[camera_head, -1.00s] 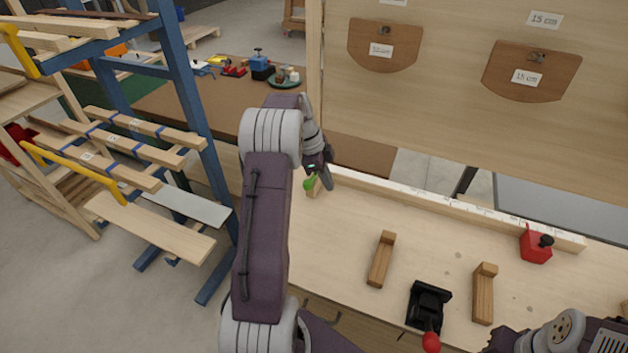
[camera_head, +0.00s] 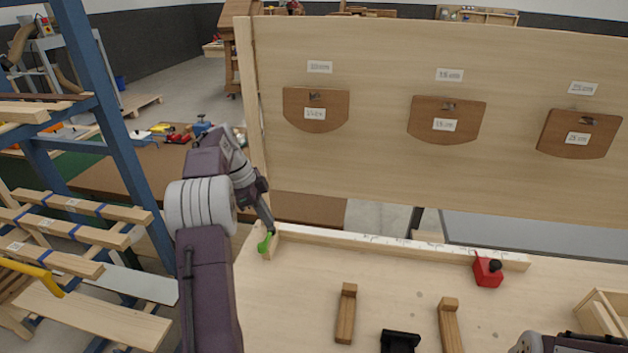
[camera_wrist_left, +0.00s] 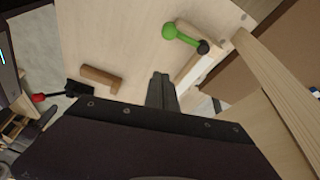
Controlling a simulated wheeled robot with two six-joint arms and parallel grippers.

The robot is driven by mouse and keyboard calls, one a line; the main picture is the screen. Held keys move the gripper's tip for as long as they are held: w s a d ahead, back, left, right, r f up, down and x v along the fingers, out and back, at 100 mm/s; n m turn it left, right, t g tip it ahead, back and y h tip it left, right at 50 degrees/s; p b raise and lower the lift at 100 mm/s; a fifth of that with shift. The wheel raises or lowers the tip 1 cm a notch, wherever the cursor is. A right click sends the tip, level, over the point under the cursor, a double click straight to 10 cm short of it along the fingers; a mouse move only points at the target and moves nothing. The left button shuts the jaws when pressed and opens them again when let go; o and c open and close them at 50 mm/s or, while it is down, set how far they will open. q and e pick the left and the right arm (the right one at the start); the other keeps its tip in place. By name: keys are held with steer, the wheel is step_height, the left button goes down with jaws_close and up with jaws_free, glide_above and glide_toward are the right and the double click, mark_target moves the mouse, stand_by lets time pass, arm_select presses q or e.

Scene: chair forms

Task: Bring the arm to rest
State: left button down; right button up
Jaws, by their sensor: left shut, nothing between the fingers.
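My left arm comes up from the bottom of the head view, and its gripper (camera_head: 268,221) points down at the back left of the workbench (camera_head: 290,290). The fingers are shut and empty. They also show closed in the left wrist view (camera_wrist_left: 161,92). A green-handled tool (camera_head: 265,243) stands at the bench's back left corner, just below the fingertips in the head view. In the wrist view it (camera_wrist_left: 185,38) lies apart from the fingers. Of my right arm only a link shows at the bottom right of the head view; its gripper is out of sight.
Two wooden L-shaped pieces (camera_head: 346,313) (camera_head: 449,325) and a black tool (camera_head: 400,342) stand in front. A blue rack (camera_head: 105,120) stands left.

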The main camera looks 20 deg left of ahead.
arm_select(q)
steer(key=w+d+r+m, duration=0.2)
steer(key=d+r, duration=0.1)
steer(key=d, duration=0.3)
steer(key=s+d+f+g, duration=0.2)
steer(key=s+d, duration=0.4)
steer(key=d, duration=0.7)
steer(key=s+f+n+y, duration=0.1)
steer(key=s+f+n, duration=0.3)
steer(key=s, duration=0.1)
steer(key=s+d+f+n+y, duration=0.1)
steer(key=s+f+n, duration=0.2)
steer(key=s+f, duration=0.1)
steer(key=s+f+n+y, duration=0.1)
steer(key=s+f+n, duration=0.3)
steer(key=s, duration=0.3)
steer(key=shift+d+n+t, duration=0.3)
steer(key=shift+d, duration=0.05)
steer(key=w+n, duration=0.2)
steer(key=shift+a+n+t, duration=0.15)
steer(key=shift+n+t, duration=0.25)
steer(key=shift+w, duration=0.1)
